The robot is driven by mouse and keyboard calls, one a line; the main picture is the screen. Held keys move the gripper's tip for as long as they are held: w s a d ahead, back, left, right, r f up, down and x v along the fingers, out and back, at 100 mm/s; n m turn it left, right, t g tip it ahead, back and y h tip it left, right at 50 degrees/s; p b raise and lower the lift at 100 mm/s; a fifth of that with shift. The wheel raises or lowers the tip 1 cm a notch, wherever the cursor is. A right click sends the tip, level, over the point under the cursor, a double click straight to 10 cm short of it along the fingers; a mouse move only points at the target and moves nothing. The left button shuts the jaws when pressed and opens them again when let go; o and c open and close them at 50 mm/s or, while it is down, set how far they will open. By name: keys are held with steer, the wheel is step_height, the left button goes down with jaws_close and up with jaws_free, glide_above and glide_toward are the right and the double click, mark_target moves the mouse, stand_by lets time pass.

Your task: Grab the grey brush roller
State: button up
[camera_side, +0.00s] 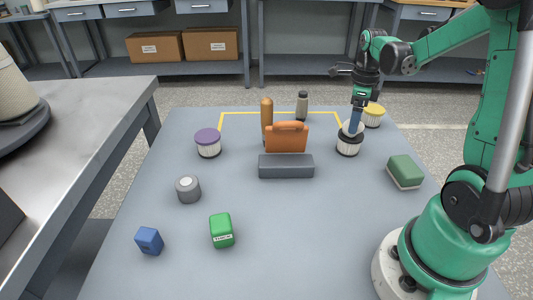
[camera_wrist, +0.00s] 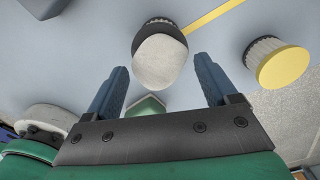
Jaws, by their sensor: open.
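My gripper (camera_side: 354,128) points down at the right of the table, its blue fingers open. Between the fingertips in the wrist view (camera_wrist: 160,64) shows a pale grey rounded piece (camera_wrist: 159,61). It overlaps a black-rimmed, ribbed pale cylinder (camera_wrist: 160,23), which stands upright below the fingers in the side view (camera_side: 348,149). Whether the pale piece rests on it is unclear. The fingers appear apart from both sides of the pale piece. A short grey cylinder with a light top spot (camera_side: 188,190) stands at the left. Which one is the grey brush roller is not certain.
A yellow-capped ribbed cylinder (camera_side: 373,115) stands close right of my gripper. A green-topped block (camera_side: 405,171) lies nearer. A dark grey block (camera_side: 286,167), orange handled piece (camera_side: 287,138) and purple-capped cylinder (camera_side: 208,141) stand left.

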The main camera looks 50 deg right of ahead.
steer(key=shift+r, duration=0.15)
steer(key=shift+n, duration=0.5)
steer(key=r, duration=0.5)
steer(key=shift+w+d+r, duration=0.1)
steer(key=shift+w+r, duration=0.05)
steer(key=shift+w, duration=0.2)
steer(key=w+d+n+t, duration=0.2)
steer(key=w+n, duration=0.6)
steer(key=n, duration=0.7)
steer(key=n+t, duration=0.2)
steer(key=n, duration=1.4)
glide_above(300, 103)
steer(key=s+d, duration=0.1)
steer(key=d, duration=0.1)
steer(key=shift+a+y, duration=0.1)
steer(key=shift+y, duration=0.2)
steer(key=shift+n+t, duration=0.3)
steer(key=shift+n, duration=0.3)
step_height(300, 103, down, 5)
steer(key=shift+w+r, duration=0.1)
steer(key=shift+r, duration=0.05)
steer(key=shift+x, duration=3)
jaws_close()
